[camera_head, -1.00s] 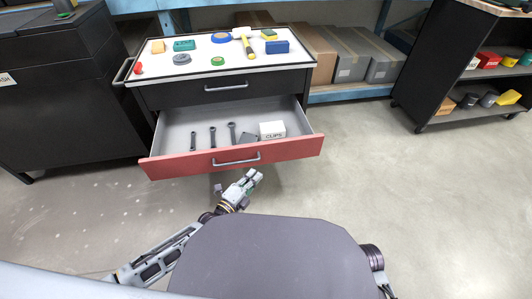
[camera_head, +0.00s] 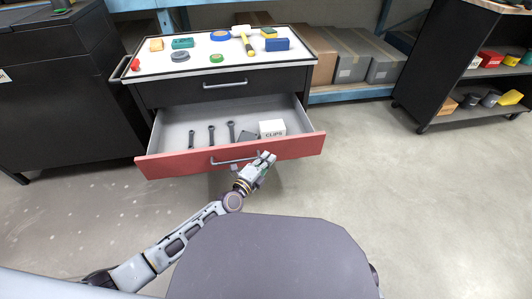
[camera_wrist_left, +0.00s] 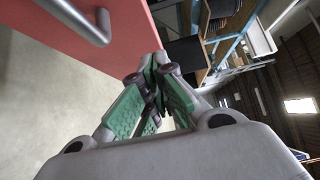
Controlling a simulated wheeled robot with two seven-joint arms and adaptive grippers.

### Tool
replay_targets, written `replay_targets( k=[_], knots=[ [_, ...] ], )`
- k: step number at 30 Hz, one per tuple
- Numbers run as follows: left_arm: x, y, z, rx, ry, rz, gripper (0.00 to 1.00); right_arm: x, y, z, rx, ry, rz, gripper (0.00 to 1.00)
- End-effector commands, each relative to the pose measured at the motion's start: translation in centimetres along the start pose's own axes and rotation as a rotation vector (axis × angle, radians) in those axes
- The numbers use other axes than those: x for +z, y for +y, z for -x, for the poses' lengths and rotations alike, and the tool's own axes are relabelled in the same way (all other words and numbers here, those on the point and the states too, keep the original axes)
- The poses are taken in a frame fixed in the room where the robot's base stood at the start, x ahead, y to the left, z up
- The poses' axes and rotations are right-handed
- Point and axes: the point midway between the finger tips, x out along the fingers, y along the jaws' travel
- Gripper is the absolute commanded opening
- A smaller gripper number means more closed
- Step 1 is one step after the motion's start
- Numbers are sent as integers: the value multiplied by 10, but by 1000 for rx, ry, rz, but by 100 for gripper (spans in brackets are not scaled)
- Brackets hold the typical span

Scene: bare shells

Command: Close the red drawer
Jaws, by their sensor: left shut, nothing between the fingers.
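The red drawer (camera_head: 185,164) is pulled well out of a black cabinet. It has a grey handle (camera_head: 222,161) on its front. In the left wrist view the red front (camera_wrist_left: 105,62) fills the upper left, with part of the handle (camera_wrist_left: 86,20) showing. My left gripper (camera_head: 267,158) is shut and empty at the drawer front, just right of the handle. Its fingertips (camera_wrist_left: 156,78) also show in the left wrist view, close to the red face; I cannot tell whether they touch it. My right gripper is not in view.
Inside the drawer lie several dark wrenches (camera_head: 211,136), a white clips box (camera_head: 272,128) and a dark block. A closed black drawer (camera_head: 180,94) is above. Tools rest on the white cabinet top (camera_head: 205,60). Open floor (camera_head: 430,200) lies to the right.

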Motion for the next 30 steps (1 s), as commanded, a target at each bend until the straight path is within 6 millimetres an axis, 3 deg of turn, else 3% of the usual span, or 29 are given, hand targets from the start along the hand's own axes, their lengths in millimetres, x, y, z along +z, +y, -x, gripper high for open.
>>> replay_targets(
  k=[15, 30],
  knots=[
    [22, 1, -28, -1, 0, -1, 0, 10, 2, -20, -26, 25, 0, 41],
    [29, 0, -34, 0, 0, -1, 0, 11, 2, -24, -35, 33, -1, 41]
  ],
)
